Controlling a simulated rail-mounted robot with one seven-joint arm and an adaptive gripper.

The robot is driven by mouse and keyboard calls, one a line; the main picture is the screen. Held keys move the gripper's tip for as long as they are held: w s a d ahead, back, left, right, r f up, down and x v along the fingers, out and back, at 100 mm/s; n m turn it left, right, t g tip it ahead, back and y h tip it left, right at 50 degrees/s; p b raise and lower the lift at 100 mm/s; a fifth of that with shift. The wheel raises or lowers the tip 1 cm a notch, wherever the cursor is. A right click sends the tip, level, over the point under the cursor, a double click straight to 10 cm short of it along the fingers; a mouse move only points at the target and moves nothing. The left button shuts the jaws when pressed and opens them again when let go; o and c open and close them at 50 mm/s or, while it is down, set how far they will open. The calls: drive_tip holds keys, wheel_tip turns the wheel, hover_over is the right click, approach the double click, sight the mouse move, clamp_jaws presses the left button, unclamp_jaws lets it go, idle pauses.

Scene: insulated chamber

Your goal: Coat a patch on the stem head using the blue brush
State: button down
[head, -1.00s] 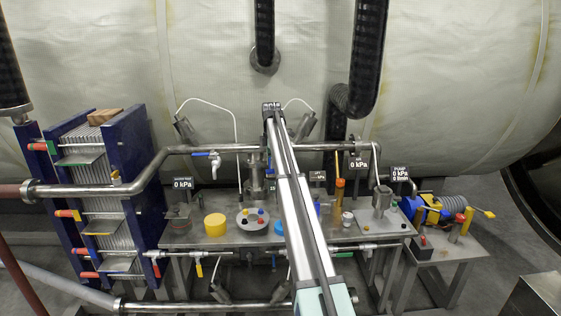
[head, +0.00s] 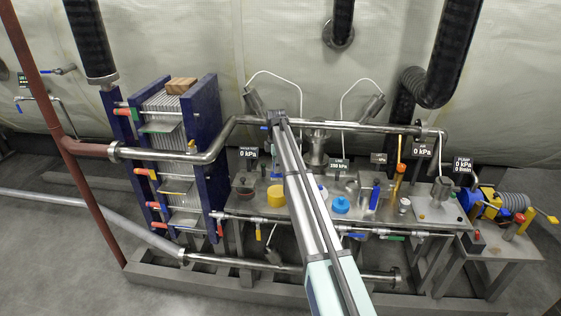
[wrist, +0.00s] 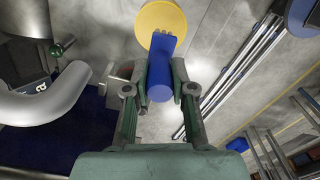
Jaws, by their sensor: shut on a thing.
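In the wrist view my gripper (wrist: 163,76) is shut on a blue block-like piece with a rounded near end and a lobed far end, which I take for the blue brush (wrist: 160,84). The yellow pot also stands on the bench in the head view (head: 276,196), beside my arm. In the head view my gripper is too small and hidden behind my arm to make out. I cannot tell which part is the stem head.
A blue-framed plate stack (head: 205,120) stands left of the metal bench (head: 240,205). A steel pipe (head: 370,127) runs across above the bench. A blue-topped pot (head: 340,205), a blue upright piece (head: 374,198) and a pump (head: 490,203) stand to the right.

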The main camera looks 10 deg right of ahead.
sight(277, 176)
drive_tip(key=shift+s+d+f, duration=0.1)
drive_tip(key=shift+f, duration=0.1)
drive_tip(key=shift+f+b, duration=1.1)
drive_tip(key=shift+f, duration=1.55)
drive_tip(key=shift+f, duration=0.55)
drive_tip(key=shift+r+p, duration=1.2)
drive_tip(key=shift+r, duration=2.35)
